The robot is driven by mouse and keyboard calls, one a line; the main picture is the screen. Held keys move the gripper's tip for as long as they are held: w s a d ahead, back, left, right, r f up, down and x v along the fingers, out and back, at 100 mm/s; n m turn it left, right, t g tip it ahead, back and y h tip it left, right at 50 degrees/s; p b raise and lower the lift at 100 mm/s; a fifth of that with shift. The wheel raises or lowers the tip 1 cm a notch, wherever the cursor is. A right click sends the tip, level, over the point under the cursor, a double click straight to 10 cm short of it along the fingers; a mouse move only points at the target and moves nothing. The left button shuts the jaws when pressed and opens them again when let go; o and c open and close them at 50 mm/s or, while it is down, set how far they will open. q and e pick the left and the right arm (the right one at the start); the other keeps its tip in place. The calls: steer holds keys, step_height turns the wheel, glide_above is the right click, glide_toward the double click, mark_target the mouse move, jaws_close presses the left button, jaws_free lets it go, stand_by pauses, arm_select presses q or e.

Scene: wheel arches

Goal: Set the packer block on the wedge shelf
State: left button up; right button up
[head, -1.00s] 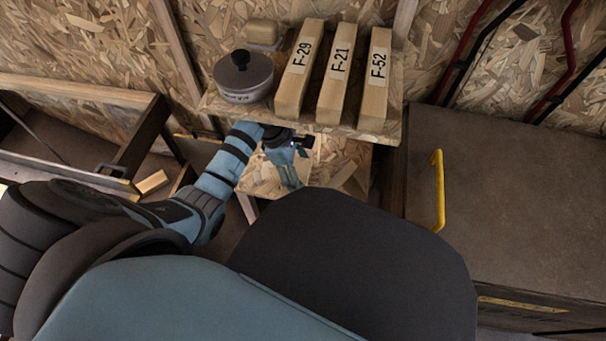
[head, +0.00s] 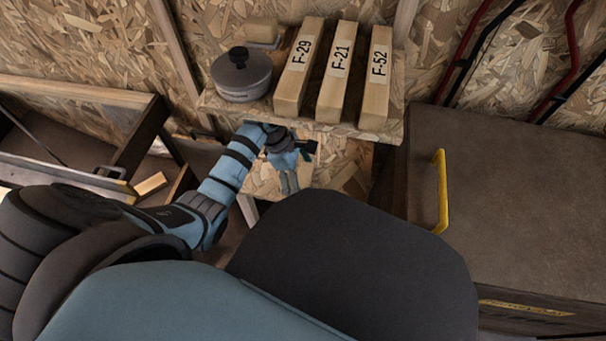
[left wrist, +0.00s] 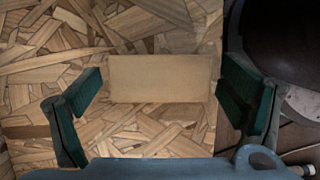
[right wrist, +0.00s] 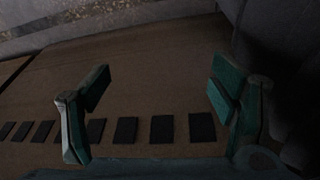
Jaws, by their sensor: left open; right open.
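In the left wrist view a plain tan block (left wrist: 160,79), which looks like the packer block, lies on a wood-chip board. My left gripper (head: 289,182) is open, with one green-padded finger at each end of the block and small gaps showing. In the head view this gripper hangs below the upper shelf, over a lower board (head: 262,178); the block is not clear there. The upper shelf (head: 252,110) carries three long wedges, F-29 (head: 292,84), F-21 (head: 332,88) and F-52 (head: 375,92). My right gripper (right wrist: 160,85) is open and empty.
A grey lidded pot (head: 243,77) and a pale block (head: 262,31) stand on the upper shelf's left part. A brown cabinet (head: 510,190) with a yellow handle (head: 440,190) stands at right. A small wood piece (head: 150,184) lies at left.

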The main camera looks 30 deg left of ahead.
arm_select(q)
steer(key=shift+r, duration=0.1)
arm_select(e)
steer(key=shift+r, duration=0.1)
arm_select(q)
steer(key=shift+s+a+r+p, duration=0.25)
steer(key=shift+a+r+p, duration=0.5)
steer(key=shift+a+p, duration=0.25)
steer(key=a, duration=0.3)
steer(key=s+a, duration=0.1)
steer(key=a, duration=0.2)
steer(key=s+a+p, duration=0.1)
steer(key=a, duration=0.3)
steer(key=shift+s+a+f, duration=0.1)
steer(key=shift+s+f, duration=0.05)
steer(key=shift+s, duration=0.1)
arm_select(e)
step_height(320, 180, down, 7)
steer(key=shift+s+d+m, duration=0.3)
steer(key=shift+s+d, duration=0.15)
steer(key=shift+r, duration=0.1)
